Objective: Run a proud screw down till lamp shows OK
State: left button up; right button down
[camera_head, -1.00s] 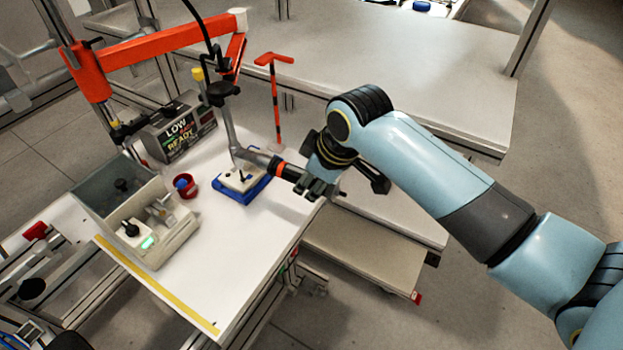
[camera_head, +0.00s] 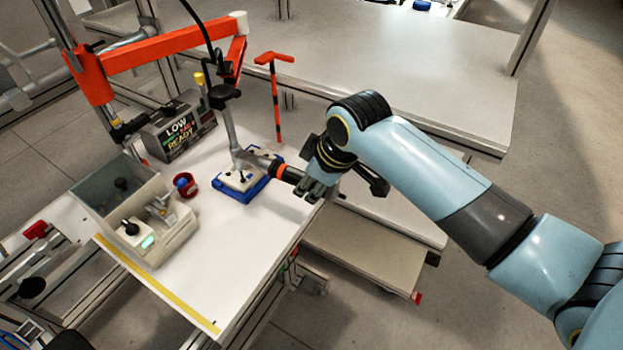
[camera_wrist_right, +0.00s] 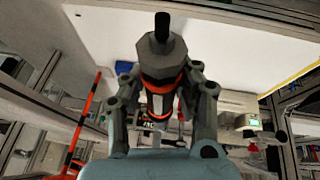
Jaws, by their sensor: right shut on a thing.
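The driver (camera_head: 232,130) hangs upright from the orange jointed arm (camera_head: 150,47), above a blue fixture (camera_head: 228,195). A pale plate (camera_head: 232,181) with small dark spots lies in the fixture. The screw heads are too small to judge, and I cannot tell whether the driver tip touches one. My right gripper (camera_head: 312,188) is shut on the driver's side handle (camera_head: 280,170), which has an orange band. In the right wrist view the handle (camera_wrist_right: 160,65) sits between the fingers. The lamp box (camera_head: 180,127) shows LOW and READY. My left gripper is not in view.
A red cup (camera_head: 185,184) stands left of the fixture. A pale device with a clear bin and green display (camera_head: 148,242) stands at the front left. A red-and-black striped post (camera_head: 274,100) stands behind the fixture. The white bench (camera_head: 235,265) is clear in front.

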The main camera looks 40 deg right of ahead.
jog(key=shift+s+f+p, duration=0.15)
jog(key=shift+f+p, duration=0.35)
dwell(1.4)
